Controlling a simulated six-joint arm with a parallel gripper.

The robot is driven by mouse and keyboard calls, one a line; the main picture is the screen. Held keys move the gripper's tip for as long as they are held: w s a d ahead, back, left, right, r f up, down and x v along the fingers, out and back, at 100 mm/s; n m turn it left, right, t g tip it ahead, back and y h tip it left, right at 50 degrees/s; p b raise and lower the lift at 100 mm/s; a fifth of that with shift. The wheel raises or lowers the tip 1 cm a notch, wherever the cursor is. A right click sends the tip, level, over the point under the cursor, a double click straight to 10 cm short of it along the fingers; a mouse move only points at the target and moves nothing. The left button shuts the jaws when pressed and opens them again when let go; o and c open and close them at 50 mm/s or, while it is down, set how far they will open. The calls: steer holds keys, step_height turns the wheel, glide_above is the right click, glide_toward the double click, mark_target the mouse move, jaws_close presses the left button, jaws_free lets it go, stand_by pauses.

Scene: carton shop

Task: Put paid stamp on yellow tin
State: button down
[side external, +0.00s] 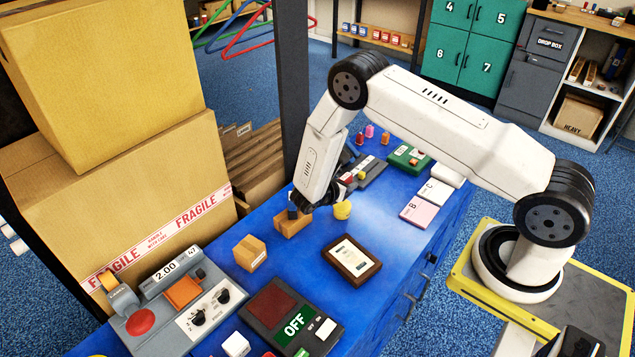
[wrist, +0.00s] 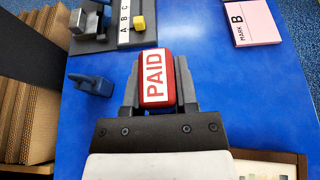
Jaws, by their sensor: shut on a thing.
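My gripper (wrist: 155,72) is shut on the red paid stamp (wrist: 153,79), with a finger on each side of it. Its white PAID label faces the wrist camera. In the side view a small red patch by my gripper (side external: 345,179) looks like the stamp, partly hidden. A small rounded yellow thing (side external: 342,210), which may be the yellow tin, stands on the blue table just below my gripper in the side view. No tin shows in the wrist view. I cannot tell the height of the stamp above the table.
A framed plaque (side external: 351,260), a small carton (side external: 250,252) and an OFF panel (side external: 288,316) lie toward the front. A rail with letters and a yellow block (wrist: 142,23) is beyond my gripper. Large cartons (side external: 120,180) stand at left. Pads (side external: 418,211) lie at right.

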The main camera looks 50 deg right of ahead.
steer(key=shift+w+d+f, duration=0.1)
steer(key=shift+w+f, duration=0.15)
steer(key=shift+f, duration=1.55)
steer(key=shift+f, duration=0.15)
steer(key=shift+c, duration=1.9)
jaws_free()
steer(key=shift+r, duration=0.2)
steer(key=v, duration=1.2)
